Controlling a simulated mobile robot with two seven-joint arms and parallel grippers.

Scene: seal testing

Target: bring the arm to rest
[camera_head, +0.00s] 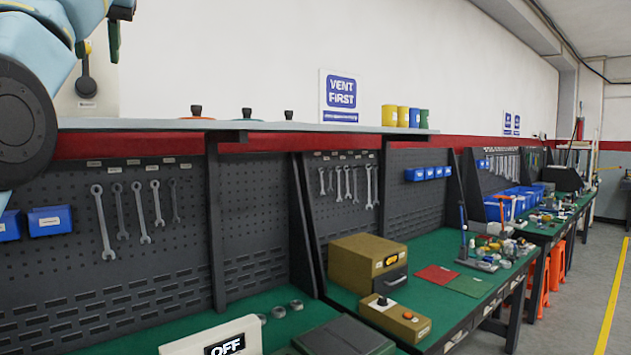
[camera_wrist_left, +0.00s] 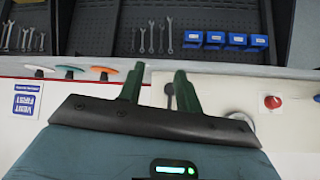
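My left arm comes in at the top left of the head view, raised above the shelf. My left gripper (camera_head: 98,54) is in front of the pale wall panel there. In the left wrist view, the two dark green fingers of the gripper (camera_wrist_left: 159,72) stand apart with nothing held between them. My right gripper is in neither view.
A shelf (camera_head: 350,127) with knobs and coloured cups (camera_head: 402,116) runs above the pegboard (camera_head: 100,255). The green bench holds an "OFF" box (camera_head: 220,340), a brass-coloured box (camera_head: 367,265) and a control box (camera_head: 394,318). A red button (camera_wrist_left: 272,102) shows right of the gripper in the wrist view.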

